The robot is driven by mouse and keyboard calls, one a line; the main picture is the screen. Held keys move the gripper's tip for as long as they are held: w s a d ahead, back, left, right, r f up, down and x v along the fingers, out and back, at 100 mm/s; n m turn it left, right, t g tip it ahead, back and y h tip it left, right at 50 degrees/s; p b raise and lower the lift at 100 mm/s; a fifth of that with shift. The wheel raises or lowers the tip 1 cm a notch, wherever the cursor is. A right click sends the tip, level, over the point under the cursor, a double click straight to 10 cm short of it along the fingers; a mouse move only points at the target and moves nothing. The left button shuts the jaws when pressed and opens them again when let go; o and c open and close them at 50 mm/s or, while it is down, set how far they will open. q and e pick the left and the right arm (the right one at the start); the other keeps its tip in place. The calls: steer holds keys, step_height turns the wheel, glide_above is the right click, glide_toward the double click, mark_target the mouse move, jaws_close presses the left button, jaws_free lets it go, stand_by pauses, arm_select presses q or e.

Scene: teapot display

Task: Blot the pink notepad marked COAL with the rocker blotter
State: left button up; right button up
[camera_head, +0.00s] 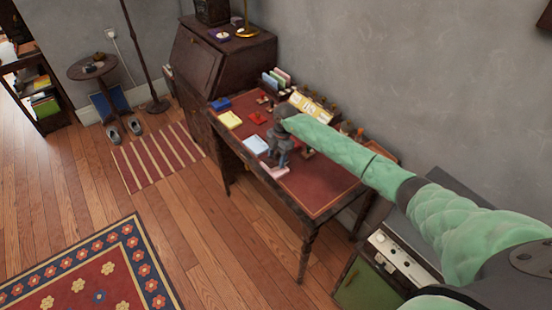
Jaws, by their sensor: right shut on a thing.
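A pink notepad (274,171) lies near the front edge of the writing table, right of a pale blue notepad (255,145). Any lettering on it is too small to read. My right gripper (282,161) reaches in from the right and points down just above and beside the pink notepad, covering part of it. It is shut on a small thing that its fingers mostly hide. I cannot make out whether that is the rocker blotter, or whether it touches the pad. My left gripper is not in view.
A yellow notepad (230,120) and a blue pad (220,104) lie at the table's left end, with a red item (257,118) near them. Upright folders (276,80) and small items line the back by the wall. The red table top (318,186) is bare at the front right.

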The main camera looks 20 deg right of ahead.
steer(key=shift+a, duration=0.1)
steer(key=shift+s+a+h+p, duration=0.15)
steer(key=shift+h+p, duration=0.15)
steer(key=shift+h, duration=0.2)
steer(key=shift+a+f+t+h, duration=0.1)
steer(key=shift+a+t+h, duration=0.1)
steer(key=shift+t+h, duration=0.3)
steer(key=shift+r+p, duration=1.75)
steer(key=shift+r, duration=1.8)
